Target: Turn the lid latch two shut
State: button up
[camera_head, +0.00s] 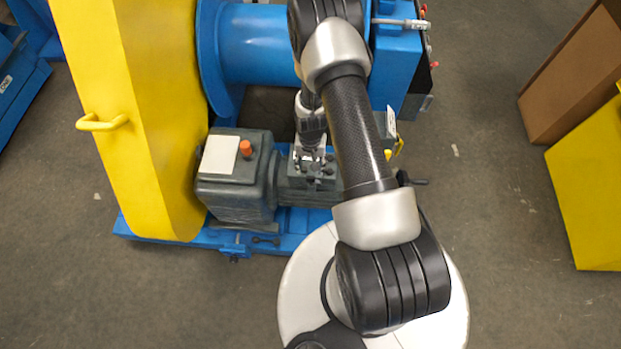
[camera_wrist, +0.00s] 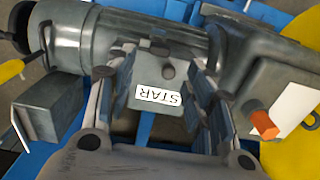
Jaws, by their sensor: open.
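I cannot tell which is latch two or how far either is turned. My gripper (camera_wrist: 163,85) is open over the lid, with one finger on each side and nothing visibly held. In the head view my gripper (camera_head: 312,160) is above the small grey box (camera_head: 297,182), partly hiding its top.
The grey motor (camera_head: 238,180) with an orange knob (camera_head: 246,147) stands left of the box. A tall yellow guard (camera_head: 150,100) rises further left. A blue drum (camera_head: 250,45) is behind. The blue base (camera_head: 180,228) runs underneath. Open floor lies at right, before brown and yellow boxes.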

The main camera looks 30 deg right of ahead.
aim_at(311, 179)
notch_tip(311, 179, down, 10)
jog(key=shift+r+b, duration=0.1)
jog(key=shift+b, duration=1.1)
jog(key=c, duration=1.1)
jog(key=shift+o, duration=0.2)
